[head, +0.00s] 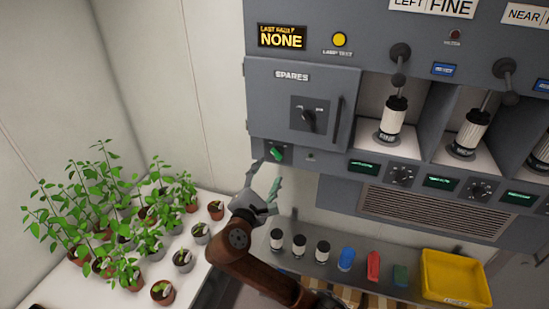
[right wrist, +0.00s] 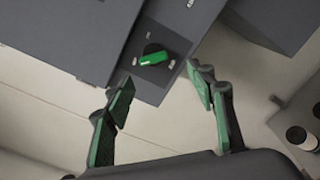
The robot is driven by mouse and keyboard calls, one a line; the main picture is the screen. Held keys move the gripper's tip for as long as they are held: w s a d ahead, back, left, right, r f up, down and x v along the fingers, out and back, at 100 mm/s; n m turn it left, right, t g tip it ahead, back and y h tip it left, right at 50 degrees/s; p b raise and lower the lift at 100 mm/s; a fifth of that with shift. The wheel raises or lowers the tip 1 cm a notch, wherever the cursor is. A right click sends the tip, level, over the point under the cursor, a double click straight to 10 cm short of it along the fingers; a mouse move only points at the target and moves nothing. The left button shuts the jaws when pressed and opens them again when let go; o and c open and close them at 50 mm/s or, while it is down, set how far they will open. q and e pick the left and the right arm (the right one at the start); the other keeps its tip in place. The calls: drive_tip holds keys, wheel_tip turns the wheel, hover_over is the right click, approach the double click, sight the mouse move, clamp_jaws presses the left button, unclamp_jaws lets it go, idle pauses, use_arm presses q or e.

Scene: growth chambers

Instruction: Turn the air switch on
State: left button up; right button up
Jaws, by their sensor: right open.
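The likely air switch is a green rotary knob (head: 277,153) on a dark plate at the lower left corner of the grey cabinet. It also shows in the right wrist view (right wrist: 153,58), with small pale labels around it that I cannot read. My right gripper (head: 265,182) is just below and left of the knob. In the right wrist view my right gripper (right wrist: 160,88) is open, its two green-padded fingers apart, with the knob beyond the fingertips and between them. Nothing is held, and the fingers do not touch the knob. My left gripper is not in view.
The grey cabinet (head: 290,120) has a SPARES door with a black knob (head: 308,119) and a handle. Potted plants (head: 120,215) crowd the white bench at left. A shelf below holds several canisters, coloured blocks and a yellow bin (head: 455,280).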

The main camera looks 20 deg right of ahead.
sight(275, 156)
drive_tip(key=x, duration=0.2)
drive_tip(key=p+x, duration=0.1)
drive_tip(key=x, duration=0.1)
drive_tip(key=r+p+x, duration=0.1)
drive_tip(key=x, duration=0.1)
drive_tip(key=shift+w+r, duration=0.1)
drive_tip(key=shift+w, duration=0.1)
drive_tip(key=shift+w+d, duration=0.3)
drive_tip(key=shift+w, duration=0.25)
drive_tip(key=shift+c, duration=0.4)
drive_tip(key=c, duration=1.1)
